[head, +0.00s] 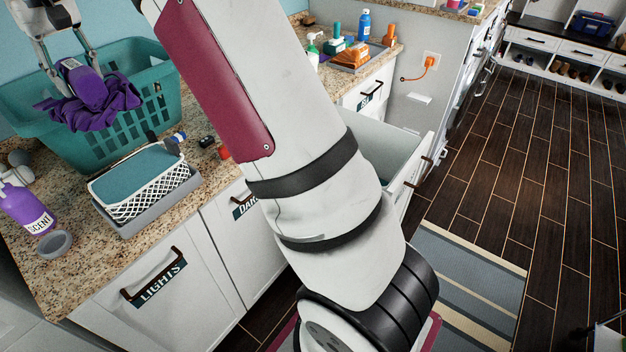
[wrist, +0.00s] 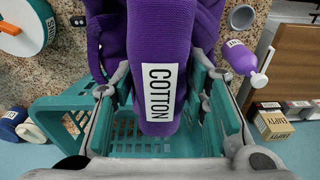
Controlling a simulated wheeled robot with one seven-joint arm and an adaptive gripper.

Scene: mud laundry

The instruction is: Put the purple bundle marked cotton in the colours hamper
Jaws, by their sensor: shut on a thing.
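The purple bundle (head: 95,104) hangs from my gripper (head: 72,84) at the upper left of the head view, over the near side of a teal basket (head: 60,143). In the wrist view, the bundle (wrist: 165,45) has a white COTTON label and sits between the two fingers of my gripper (wrist: 160,95). My gripper is shut on it. Whether its lower folds touch the basket is unclear. No label reading colours is visible. An open white hamper drawer (head: 408,185) stands out beyond my arm, its front label not visible.
Closed fronts marked LIGHTS (head: 150,285) and DARK (head: 240,215), partly hidden by my arm, lie below the granite counter (head: 70,270). A white lattice caddy (head: 140,190) and purple SCENT bottle (head: 25,207) stand near the basket. Bottles crowd the far counter.

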